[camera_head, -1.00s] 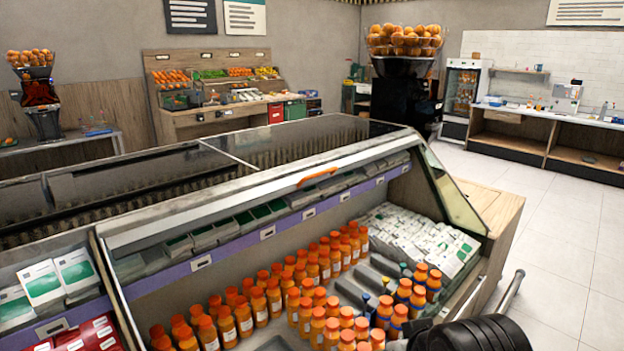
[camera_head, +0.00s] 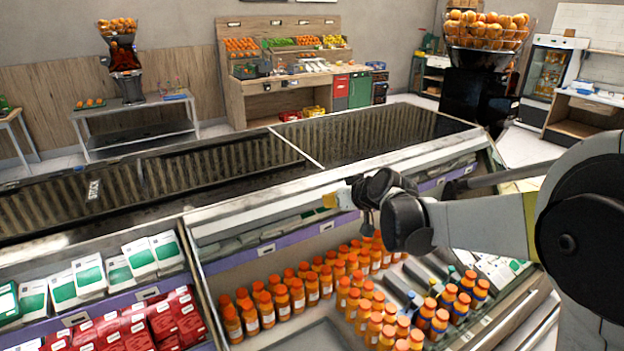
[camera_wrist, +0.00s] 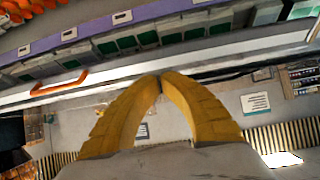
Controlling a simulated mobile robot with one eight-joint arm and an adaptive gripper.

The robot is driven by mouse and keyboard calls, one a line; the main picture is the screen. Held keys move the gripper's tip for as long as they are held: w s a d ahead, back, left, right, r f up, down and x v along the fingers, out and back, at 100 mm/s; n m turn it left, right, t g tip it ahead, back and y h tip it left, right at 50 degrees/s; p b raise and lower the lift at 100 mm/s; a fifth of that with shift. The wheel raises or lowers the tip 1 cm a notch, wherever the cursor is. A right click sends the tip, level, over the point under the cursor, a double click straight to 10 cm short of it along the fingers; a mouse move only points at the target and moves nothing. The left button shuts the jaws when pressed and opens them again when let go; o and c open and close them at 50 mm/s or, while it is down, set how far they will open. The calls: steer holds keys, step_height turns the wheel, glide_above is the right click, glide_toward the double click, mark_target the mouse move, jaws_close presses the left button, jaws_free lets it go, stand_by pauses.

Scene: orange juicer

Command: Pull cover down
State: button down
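The cover of the chilled display case shows as a long pale frame edge (camera_head: 250,208) along the top of the case in the head view. It is up, and the bottles below are exposed. Its orange handle (camera_wrist: 60,84) shows at the left of the wrist view; I cannot make it out in the head view, where my arm blocks part of the edge. My gripper (camera_wrist: 161,75) has yellow fingers with their tips together and nothing seen between them. In the head view my gripper (camera_head: 331,200) is in front of the cover's edge, apart from the handle in the wrist view.
Orange bottles (camera_head: 297,296) stand in rows in the case below my arm. White-green boxes (camera_head: 88,274) and red boxes (camera_head: 122,330) fill the left section. A juicer with oranges (camera_head: 485,70) stands behind at the right. Floor is open beyond the case.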

mark_target(305, 196)
steer(key=shift+n, duration=0.3)
steer(key=x, duration=0.4)
steer(key=r+x, duration=0.1)
steer(key=x, duration=0.4)
steer(key=a+b+x, duration=0.1)
steer(key=x, duration=0.3)
steer(key=shift+w+a+r, duration=0.1)
steer(key=shift+w+r, duration=0.05)
steer(key=shift+w, duration=0.35)
